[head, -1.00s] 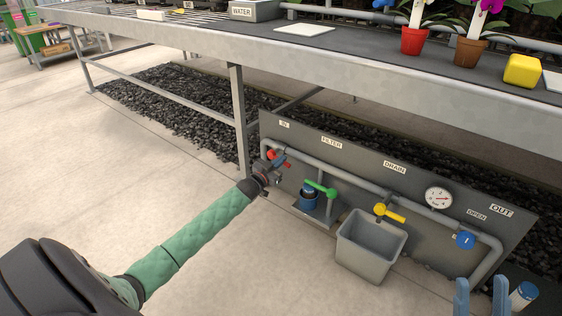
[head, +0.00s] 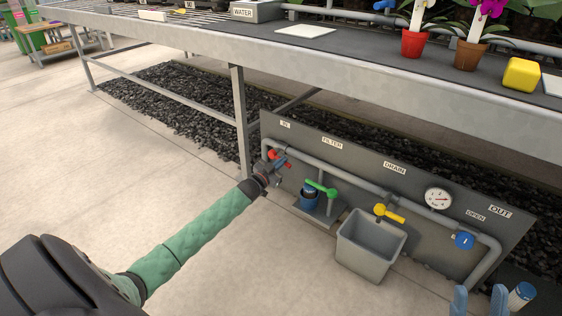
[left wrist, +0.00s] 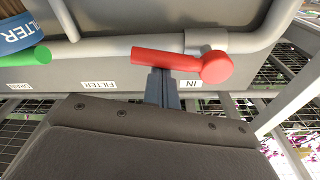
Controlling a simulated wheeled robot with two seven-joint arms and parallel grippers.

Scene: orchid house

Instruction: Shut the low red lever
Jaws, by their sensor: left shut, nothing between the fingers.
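The red lever (head: 274,155) is at the left end of the pipe panel, under the IN label. In the left wrist view the red lever (left wrist: 165,59) points left from its round hub, roughly along the grey pipe. My left gripper (head: 268,170) is at the lever, shut and empty. In the left wrist view its dark fingers (left wrist: 163,84) reach the lever's arm near the middle; whether they touch cannot be told. My right gripper (head: 479,302) shows only as two blue fingertips at the bottom edge, apart with nothing between.
A green lever (head: 321,188), a yellow lever (head: 389,212) over a grey bin (head: 368,250), a gauge (head: 438,199) and a blue valve (head: 464,240) follow to the right. The bench edge (head: 330,60) hangs above, its leg (head: 240,120) close behind my left gripper.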

